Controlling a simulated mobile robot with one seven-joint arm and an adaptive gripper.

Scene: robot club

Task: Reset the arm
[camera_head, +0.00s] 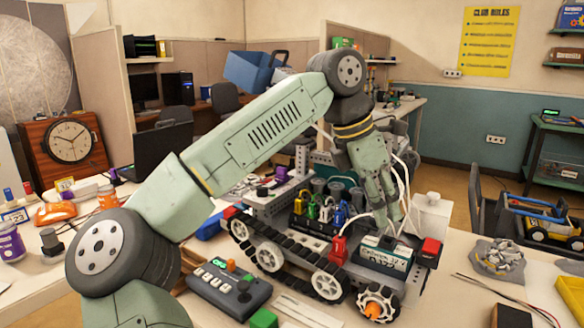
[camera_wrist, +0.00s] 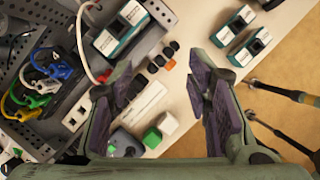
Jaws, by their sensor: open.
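My arm is pale green and reaches across the head view from the lower left, bends at a high elbow and points down on the right. My gripper (camera_head: 390,222) hangs over the front end of the tracked robot vehicle (camera_head: 330,285), close to a dark battery-like box (camera_head: 385,252). I cannot tell from this view whether it touches the vehicle. In the wrist view my gripper (camera_wrist: 163,84) has its two purple-padded fingers wide apart, with nothing held between them. The table shows through the gap.
A grey control box (camera_head: 228,287) and a green block (camera_head: 264,318) lie in front of the vehicle. In the wrist view a white cube (camera_wrist: 167,122) and small dark blocks lie below the fingers. A toy truck (camera_head: 545,222) stands at right.

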